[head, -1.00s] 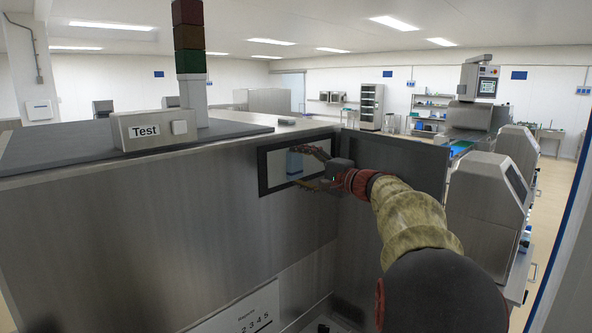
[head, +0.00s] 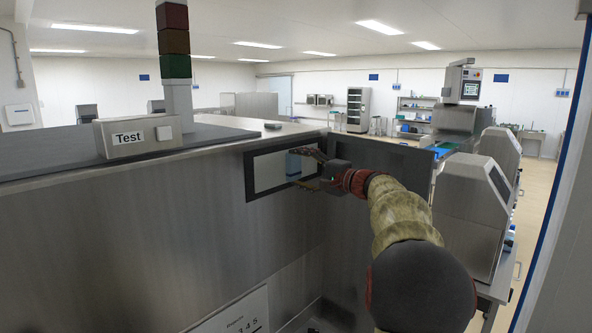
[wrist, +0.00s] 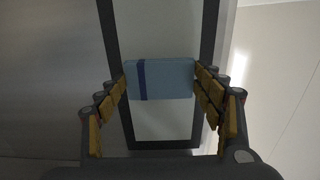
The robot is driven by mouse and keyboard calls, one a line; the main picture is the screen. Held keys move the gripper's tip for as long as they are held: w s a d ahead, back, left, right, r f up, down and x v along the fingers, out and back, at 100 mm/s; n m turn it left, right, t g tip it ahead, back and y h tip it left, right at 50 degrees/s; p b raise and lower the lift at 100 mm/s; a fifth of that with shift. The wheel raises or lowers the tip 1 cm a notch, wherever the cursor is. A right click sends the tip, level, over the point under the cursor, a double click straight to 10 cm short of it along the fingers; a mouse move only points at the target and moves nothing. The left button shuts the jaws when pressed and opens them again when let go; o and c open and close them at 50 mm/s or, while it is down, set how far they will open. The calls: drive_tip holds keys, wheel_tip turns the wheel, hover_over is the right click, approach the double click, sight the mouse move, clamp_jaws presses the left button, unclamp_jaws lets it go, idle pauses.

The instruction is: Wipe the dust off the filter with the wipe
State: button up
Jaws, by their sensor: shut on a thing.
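The filter (head: 268,173) is a pale grey panel in a dark frame, set in the upper part of the steel machine front. It also shows in the wrist view (wrist: 165,115). The wipe (wrist: 165,78) is a light blue block with a dark blue stripe. My gripper (head: 309,170) is shut on the wipe, one finger at each side. In the wrist view the wipe lies in front of the filter panel; I cannot tell whether it touches. In the head view the wipe (head: 293,164) is at the filter's right part. I make out no clear dust.
A steel side panel (head: 385,185) stands open just right of the filter, close to my arm. The Test box (head: 138,138) and a signal tower (head: 175,60) stand on the machine top. More steel machines (head: 477,205) stand at the right.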

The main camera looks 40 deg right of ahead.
drive_tip(key=shift+w+d, duration=0.1)
drive_tip(key=shift+d, duration=1.2)
drive_tip(key=shift+w, duration=0.1)
drive_tip(key=shift+a, duration=0.1)
drive_tip(key=shift+a+b, duration=1.85)
drive_tip(key=shift+a, duration=0.25)
drive_tip(key=shift+s+a+b, duration=0.25)
drive_tip(key=shift+a+b, duration=0.95)
drive_tip(key=shift+a, duration=0.55)
drive_tip(key=shift+s+a+b, duration=0.2)
drive_tip(key=shift+a+b, duration=1)
drive_tip(key=shift+a, duration=0.5)
drive_tip(key=shift+d, duration=0.1)
drive_tip(key=s+b, duration=0.2)
drive_tip(key=s, duration=0.4)
drive_tip(key=shift+d+b, duration=0.25)
drive_tip(key=shift+b, duration=0.05)
drive_tip(key=shift+s, duration=0.1)
